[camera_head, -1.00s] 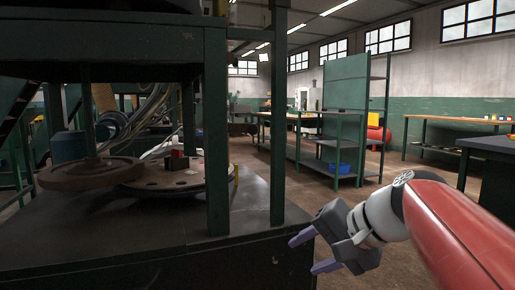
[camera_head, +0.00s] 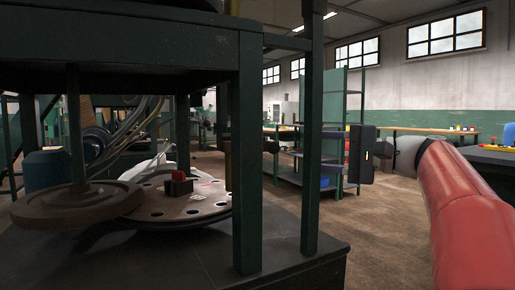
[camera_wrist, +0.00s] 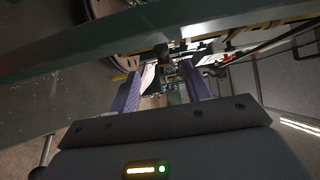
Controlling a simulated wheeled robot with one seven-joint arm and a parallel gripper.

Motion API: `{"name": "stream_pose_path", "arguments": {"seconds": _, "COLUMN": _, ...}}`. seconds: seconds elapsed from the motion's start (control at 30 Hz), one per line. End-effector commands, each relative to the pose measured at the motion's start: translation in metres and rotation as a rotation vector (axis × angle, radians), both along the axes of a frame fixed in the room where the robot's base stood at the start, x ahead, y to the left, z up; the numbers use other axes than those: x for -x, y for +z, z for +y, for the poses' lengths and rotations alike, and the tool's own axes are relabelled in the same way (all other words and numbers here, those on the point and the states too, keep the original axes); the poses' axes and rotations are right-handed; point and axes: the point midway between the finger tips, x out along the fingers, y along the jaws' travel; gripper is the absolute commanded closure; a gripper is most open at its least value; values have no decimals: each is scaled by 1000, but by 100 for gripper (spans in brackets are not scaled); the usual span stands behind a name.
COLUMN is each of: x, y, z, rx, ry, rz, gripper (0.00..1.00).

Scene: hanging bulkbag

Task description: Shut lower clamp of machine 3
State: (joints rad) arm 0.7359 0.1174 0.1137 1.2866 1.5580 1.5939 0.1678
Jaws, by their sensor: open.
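My gripper (camera_head: 328,147) is at mid-height right of the green frame, its fingers pointing left towards a front post. In the wrist view my gripper (camera_wrist: 161,75) has its two purple fingers spread, with nothing held between them. A large dark-green machine frame (camera_head: 249,150) fills the left side; I see no number on it. Beyond the fingers in the wrist view is a cluttered group of small dark and pale parts (camera_wrist: 163,52), too small to tell apart. I cannot clearly make out the lower clamp in either view.
A green post (camera_head: 312,190) stands close to my fingertips. A green beam (camera_wrist: 85,60) crosses the wrist view. A brown handwheel (camera_head: 75,207) and a holed disc (camera_head: 205,205) sit on the machine base. A green shelf (camera_head: 335,110) stands behind; open floor (camera_head: 385,230) lies at right.

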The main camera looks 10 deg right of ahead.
Motion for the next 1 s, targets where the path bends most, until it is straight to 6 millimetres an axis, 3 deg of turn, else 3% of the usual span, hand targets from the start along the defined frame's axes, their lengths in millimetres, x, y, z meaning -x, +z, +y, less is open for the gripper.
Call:
{"name": "stream_pose_path", "arguments": {"seconds": 0.17, "x": -8, "y": 1, "z": 10, "rx": -4, "ry": 3, "rz": -3, "gripper": 52}}
{"name": "stream_pose_path", "arguments": {"seconds": 0.4, "x": -30, "y": 0, "z": 43, "rx": -3, "ry": 4, "rz": -2, "gripper": 52}}
{"name": "stream_pose_path", "arguments": {"seconds": 0.6, "x": -42, "y": 1, "z": 60, "rx": -2, "ry": 2, "rz": -3, "gripper": 52}}
{"name": "stream_pose_path", "arguments": {"seconds": 0.93, "x": -44, "y": 1, "z": 63, "rx": -2, "ry": 0, "rz": -2, "gripper": 52}}
{"name": "stream_pose_path", "arguments": {"seconds": 1.0, "x": -44, "y": 1, "z": 63, "rx": -2, "ry": 0, "rz": -2, "gripper": 61}}
